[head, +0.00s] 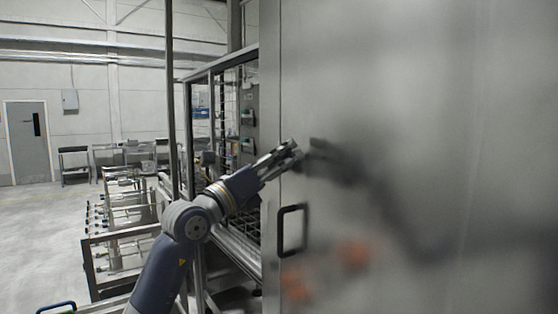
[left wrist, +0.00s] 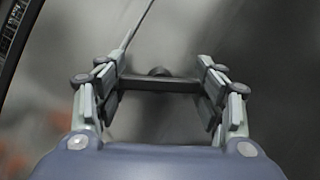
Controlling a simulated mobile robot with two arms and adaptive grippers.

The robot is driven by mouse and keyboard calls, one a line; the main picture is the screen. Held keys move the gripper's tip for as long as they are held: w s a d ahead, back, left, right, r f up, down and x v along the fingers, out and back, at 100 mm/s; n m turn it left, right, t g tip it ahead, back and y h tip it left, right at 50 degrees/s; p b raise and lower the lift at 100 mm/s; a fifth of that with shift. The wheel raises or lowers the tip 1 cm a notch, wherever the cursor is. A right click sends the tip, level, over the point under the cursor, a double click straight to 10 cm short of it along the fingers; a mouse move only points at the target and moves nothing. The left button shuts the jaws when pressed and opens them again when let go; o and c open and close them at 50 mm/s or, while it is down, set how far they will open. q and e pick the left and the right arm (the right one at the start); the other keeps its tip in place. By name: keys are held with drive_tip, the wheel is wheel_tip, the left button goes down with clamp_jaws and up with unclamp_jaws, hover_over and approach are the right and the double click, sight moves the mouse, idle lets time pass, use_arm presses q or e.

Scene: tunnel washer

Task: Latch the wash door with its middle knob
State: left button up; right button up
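The wash door (head: 420,120) is a large, smooth metal panel filling the right of the head view. Its black D-shaped handle (head: 292,230) is below my left gripper (head: 293,153). My left gripper is at the door face near its left edge. In the left wrist view its fingers (left wrist: 158,85) stand apart, with the dark bar of a knob (left wrist: 160,84) between them. No gap shows at either end of the bar, so the fingers appear shut on it. In the head view the gripper hides the knob. My right gripper is out of view.
A metal frame with wire racks (head: 225,110) stands left of the door edge. A low conveyor-like rack (head: 120,225) stands farther left. Open floor (head: 35,235) lies at the far left, before a grey wall door (head: 28,140).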

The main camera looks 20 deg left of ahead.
use_arm(q)
drive_tip(key=c, duration=0.3)
drive_tip(key=m+h+b, duration=0.1)
drive_tip(key=m+b, duration=0.1)
drive_tip(key=shift+a+f+b, duration=0.1)
drive_tip(key=shift+f+b, duration=0.1)
drive_tip(key=shift+b, duration=0.1)
drive_tip(key=m+g+h+b, duration=0.1)
drive_tip(key=m+b, duration=0.1)
drive_tip(key=m, duration=0.2)
drive_tip(key=shift+h+b, duration=0.35)
drive_tip(key=shift+h, duration=0.05)
drive_tip(key=shift+r+m+g+h+b, duration=0.15)
drive_tip(key=shift+m+g+h+b, duration=0.35)
drive_tip(key=shift+m, duration=0.5)
drive_tip(key=o, duration=1.1)
drive_tip(key=shift+c, duration=0.2)
